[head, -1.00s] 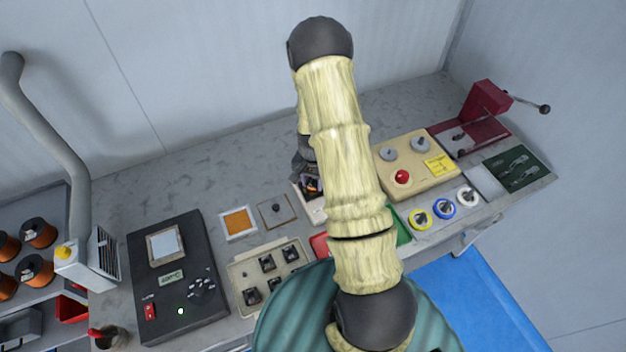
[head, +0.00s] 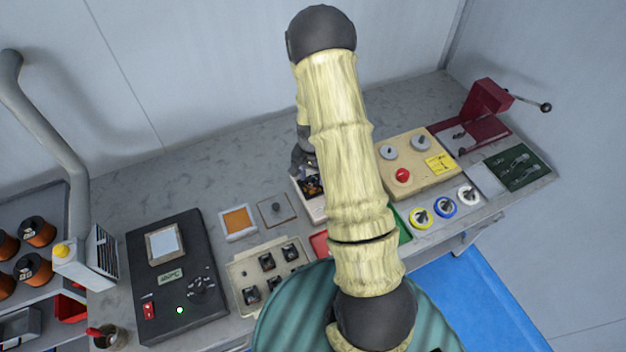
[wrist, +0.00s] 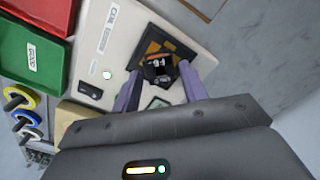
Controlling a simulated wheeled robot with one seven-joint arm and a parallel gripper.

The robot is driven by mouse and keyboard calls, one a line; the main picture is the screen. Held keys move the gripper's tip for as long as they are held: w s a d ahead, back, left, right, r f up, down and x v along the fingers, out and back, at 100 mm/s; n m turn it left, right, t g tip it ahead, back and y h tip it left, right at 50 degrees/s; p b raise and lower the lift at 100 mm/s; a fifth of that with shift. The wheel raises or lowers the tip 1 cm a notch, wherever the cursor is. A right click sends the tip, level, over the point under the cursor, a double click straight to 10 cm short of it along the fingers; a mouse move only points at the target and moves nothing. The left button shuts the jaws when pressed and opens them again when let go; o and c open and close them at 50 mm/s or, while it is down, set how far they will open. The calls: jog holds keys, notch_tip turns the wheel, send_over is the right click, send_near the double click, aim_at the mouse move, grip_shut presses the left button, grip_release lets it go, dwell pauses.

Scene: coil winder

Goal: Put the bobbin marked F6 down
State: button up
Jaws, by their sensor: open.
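A dark bobbin with copper-coloured parts (wrist: 158,68) sits in the dark square recess of a white coil-test box (wrist: 95,55). Its marking cannot be read. In the wrist view my gripper (wrist: 157,78) is open, with one purple-grey finger on each side of the bobbin and gaps between. In the head view my gripper (head: 303,160) is above the back of the white box (head: 313,207), and my arm hides much of the box. Dark and copper parts show in the box's recess there.
A green tray (wrist: 32,62) and a red tray (wrist: 40,12) lie beside the box. A beige tray (head: 243,272) holds several dark bobbins. A black control unit (head: 180,290) stands left, a beige panel with a red button (head: 402,175) right. The bench behind is clear.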

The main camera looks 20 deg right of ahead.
notch_tip(320, 180, up, 10)
jog(key=b, duration=0.1)
jog(key=shift+f+b, duration=0.15)
jog(key=shift+b, duration=0.25)
jog(key=s+a+r+n+t, duration=0.1)
jog(key=s+a+r+n, duration=0.3)
jog(key=s, duration=0.3)
jog(key=s+a+r+n+t, duration=0.1)
jog(key=s+a+r+n, duration=0.4)
jog(key=s+r, duration=0.1)
jog(key=shift+s+a+t, duration=0.3)
jog(key=shift+s+a, duration=0.1)
jog(key=shift+s, duration=0.25)
